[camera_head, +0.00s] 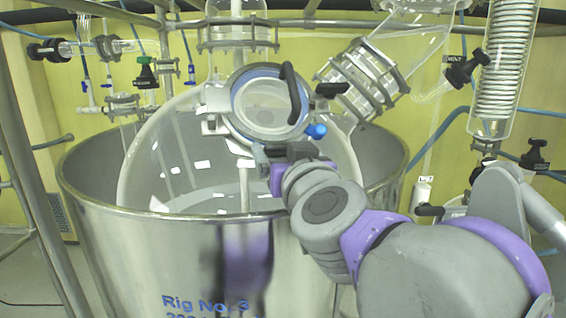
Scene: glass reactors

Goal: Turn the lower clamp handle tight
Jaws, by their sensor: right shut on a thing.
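The round glass port (268,106) on the reactor vessel has a blue ring and a black curved handle (291,93) on its cover. A blue knob (316,131) sticks out at the port's lower right. My right gripper (264,158) is at the port's lower edge, just below and left of the blue knob. It is shut on the lower clamp handle, which is mostly hidden by the fingers and wrist, so its angle cannot be told. My left gripper is not in view.
A flanged glass branch (362,80) slants up right of the port. A coiled condenser (503,65) and black-knobbed valves stand at the right.

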